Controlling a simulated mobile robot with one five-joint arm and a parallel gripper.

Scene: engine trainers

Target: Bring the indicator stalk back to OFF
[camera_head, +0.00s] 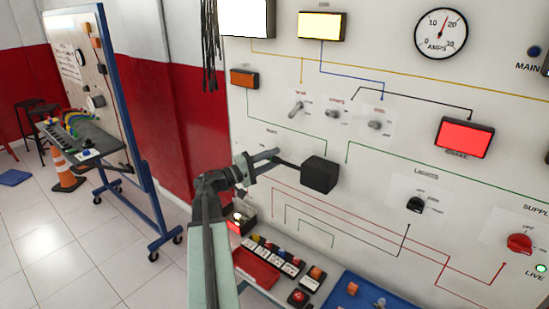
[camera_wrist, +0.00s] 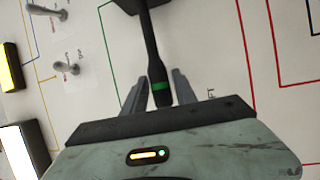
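The indicator stalk is a thin black lever reaching left from a black box (camera_head: 320,174) on the white panel. In the wrist view the stalk (camera_wrist: 150,50) comes down from the top and has a green band near its tip. My gripper (camera_head: 275,160) is at the stalk's free end. In the wrist view my gripper (camera_wrist: 158,88) has its fingers apart, one on each side of the stalk tip. A gap shows on the left; the right finger is close, and contact cannot be told. A partly visible label ends in "FT" right of the tip.
Small toggle levers (camera_head: 297,109) sit above the stalk. A black lights knob (camera_head: 415,204) and a red supply knob (camera_head: 519,243) are to the right. The amber lamp (camera_head: 245,78) looks dim; the red lamp (camera_head: 465,138) is lit. A bench with parts (camera_head: 255,267) lies below.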

